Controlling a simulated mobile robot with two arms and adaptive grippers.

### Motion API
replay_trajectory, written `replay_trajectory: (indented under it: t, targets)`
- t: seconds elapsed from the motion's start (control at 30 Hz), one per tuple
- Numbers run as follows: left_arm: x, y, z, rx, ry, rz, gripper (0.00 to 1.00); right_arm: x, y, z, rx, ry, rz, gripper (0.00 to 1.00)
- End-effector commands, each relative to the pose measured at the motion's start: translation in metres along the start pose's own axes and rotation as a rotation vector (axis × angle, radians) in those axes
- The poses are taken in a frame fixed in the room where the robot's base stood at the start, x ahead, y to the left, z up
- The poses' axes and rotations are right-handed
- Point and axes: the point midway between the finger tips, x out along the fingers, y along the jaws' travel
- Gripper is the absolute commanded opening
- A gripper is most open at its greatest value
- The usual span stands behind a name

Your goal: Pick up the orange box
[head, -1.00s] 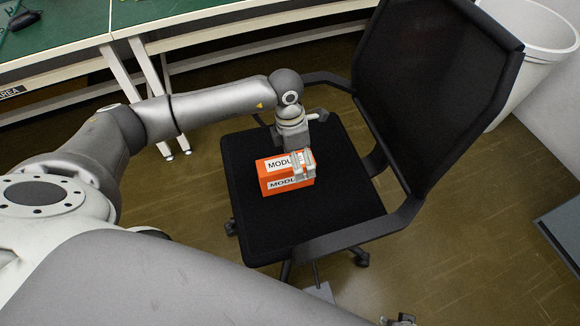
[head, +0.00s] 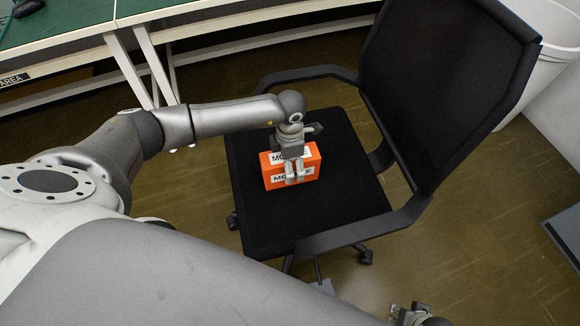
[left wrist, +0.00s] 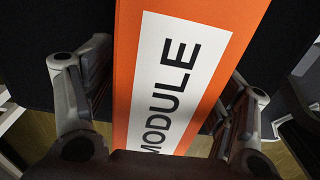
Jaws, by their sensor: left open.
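The orange box (head: 308,166) with white "MODULE" labels sits on the black seat of an office chair. In the left wrist view the box (left wrist: 124,60) fills the middle. My left gripper (head: 294,180) is at the middle of the box in the head view, its fingers pointing down and covering part of the labels. In the left wrist view my left gripper (left wrist: 170,105) is open, with one finger on each side of the box. Whether a finger touches it I cannot tell. Part of my right gripper (head: 412,316) shows at the bottom edge; its fingers are unclear.
The chair seat (head: 300,222) has bare room around the box. The chair's backrest (head: 440,85) rises at the right, and an armrest (head: 310,74) runs behind my left wrist. A green-topped bench (head: 60,28) stands at the back left, a white bin (head: 535,60) at the right.

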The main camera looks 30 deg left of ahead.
Motion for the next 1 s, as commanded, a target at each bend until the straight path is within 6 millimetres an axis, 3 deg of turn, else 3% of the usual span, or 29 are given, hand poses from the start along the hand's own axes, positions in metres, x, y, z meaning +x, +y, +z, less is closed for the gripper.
replay_trajectory:
  t: [0.27,0.7,1.0]
  targets:
    - [0.0041,-0.0001,0.0002,0.001,-0.001,0.0,0.79,-0.0026,0.0003,-0.0007,0.0,0.0,0.001,0.4]
    - [0.0037,-0.0001,0.0002,0.0,-0.001,0.0,0.22,-0.0025,-0.0001,-0.0008,0.0,0.0,0.0,0.4]
    - [0.0007,0.0004,0.0007,0.0,-0.002,0.001,0.22,-0.003,-0.0003,-0.0013,0.0,0.001,0.0,0.4]
